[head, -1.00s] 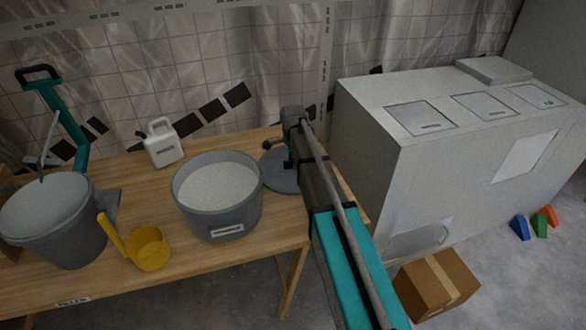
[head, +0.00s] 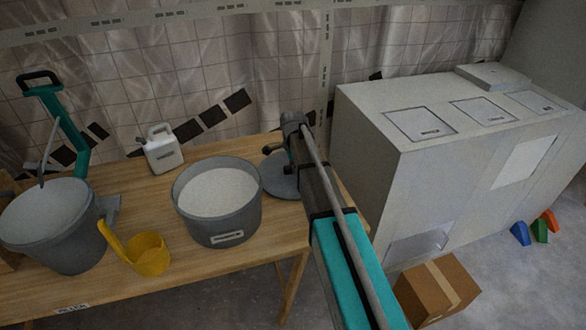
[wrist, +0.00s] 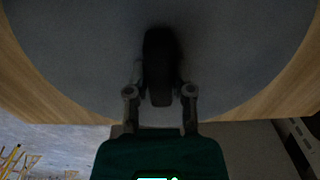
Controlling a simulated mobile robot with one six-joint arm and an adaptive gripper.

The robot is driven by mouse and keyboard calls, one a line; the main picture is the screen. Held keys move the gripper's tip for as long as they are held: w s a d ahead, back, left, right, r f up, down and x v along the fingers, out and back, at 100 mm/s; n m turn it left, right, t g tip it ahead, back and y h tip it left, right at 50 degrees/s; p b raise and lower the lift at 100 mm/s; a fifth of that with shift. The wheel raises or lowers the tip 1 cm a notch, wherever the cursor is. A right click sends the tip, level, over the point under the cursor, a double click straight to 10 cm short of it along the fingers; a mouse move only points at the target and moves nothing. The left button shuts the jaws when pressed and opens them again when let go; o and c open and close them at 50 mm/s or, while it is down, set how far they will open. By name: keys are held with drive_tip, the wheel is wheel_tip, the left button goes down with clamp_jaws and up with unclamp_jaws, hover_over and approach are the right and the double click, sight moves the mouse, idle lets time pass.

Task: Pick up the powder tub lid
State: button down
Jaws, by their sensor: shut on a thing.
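The powder tub lid (head: 281,180) is a flat grey disc at the right end of the wooden table, partly hidden by my arm. In the wrist view the lid (wrist: 70,50) fills most of the picture, with its dark upright knob (wrist: 160,55) in the middle. My gripper (wrist: 160,90) is shut on that knob, one finger on each side. In the head view my gripper (head: 276,149) is over the lid, small and dark. I cannot tell whether the lid touches the table. The grey powder tub (head: 218,228) stands open just left of the lid, full of white powder.
The wooden table (head: 85,292) also holds a yellow scoop (head: 148,256), a white jug (head: 163,150) and a grey bucket (head: 62,245) at left. A large grey cabinet (head: 365,150) stands close on the right. A cardboard box (head: 435,290) is on the floor.

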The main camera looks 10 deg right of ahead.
drive_tip(key=shift+r+p, duration=4.75)
drive_tip(key=shift+r, duration=0.1)
drive_tip(key=shift+r, duration=0.1)
wheel_tip(320, 180, up, 24)
drive_tip(key=p, duration=2.4)
drive_tip(key=shift+r, duration=0.15)
drive_tip(key=shift+d, duration=0.15)
